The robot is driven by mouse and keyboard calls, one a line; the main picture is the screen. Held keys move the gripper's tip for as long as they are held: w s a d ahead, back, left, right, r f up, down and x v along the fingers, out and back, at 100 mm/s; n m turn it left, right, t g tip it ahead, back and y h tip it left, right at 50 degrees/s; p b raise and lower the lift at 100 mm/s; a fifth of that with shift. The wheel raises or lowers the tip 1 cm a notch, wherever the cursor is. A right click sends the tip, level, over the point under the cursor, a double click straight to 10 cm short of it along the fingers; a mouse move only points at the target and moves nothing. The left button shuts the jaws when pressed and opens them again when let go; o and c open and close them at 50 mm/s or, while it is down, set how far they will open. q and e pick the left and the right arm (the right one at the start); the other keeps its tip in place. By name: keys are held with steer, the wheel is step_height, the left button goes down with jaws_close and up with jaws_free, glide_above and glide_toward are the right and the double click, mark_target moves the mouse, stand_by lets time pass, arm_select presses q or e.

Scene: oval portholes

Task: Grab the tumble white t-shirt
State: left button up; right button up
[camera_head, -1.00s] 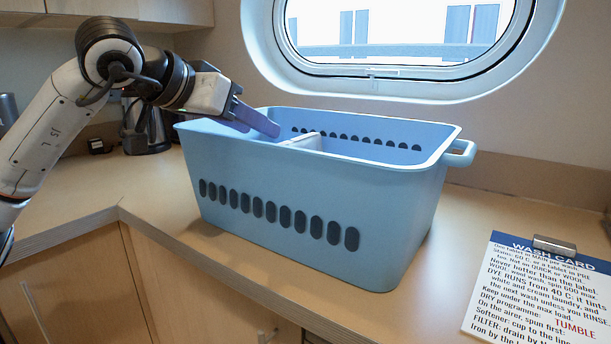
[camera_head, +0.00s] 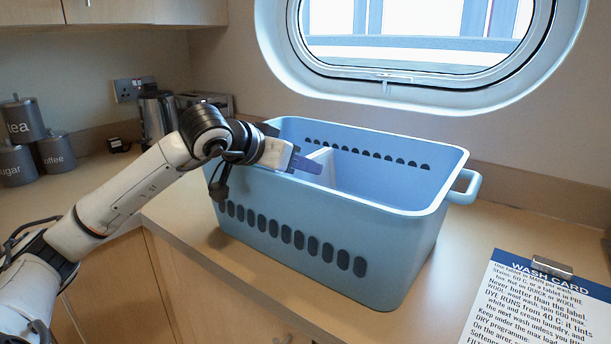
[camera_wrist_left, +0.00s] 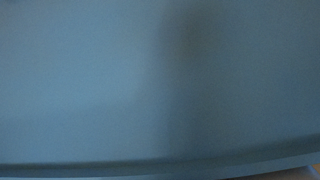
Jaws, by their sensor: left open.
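A white item (camera_head: 321,156) shows just inside the blue laundry basket (camera_head: 300,217), behind its near rim. Only its upper part shows, and I cannot tell for sure that it is the t-shirt. My left gripper (camera_head: 307,165) is open at the near rim of the basket, with its bluish fingers pointing right beside the white item. I cannot tell whether they touch it. The left wrist view is filled by a plain blue surface (camera_wrist_left: 100,90), which looks like the basket wall very close up. No shirt shows there.
The basket stands on a wooden counter (camera_head: 445,262) below an oval window. A wash card on a clipboard (camera_head: 540,300) lies at the right. Grey canisters (camera_head: 22,120) and a kettle (camera_head: 157,117) stand at the back left. Counter between basket and card is clear.

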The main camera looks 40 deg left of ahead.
arm_select(q)
jaws_close()
steer(key=shift+r, duration=0.1)
stand_by(0.3)
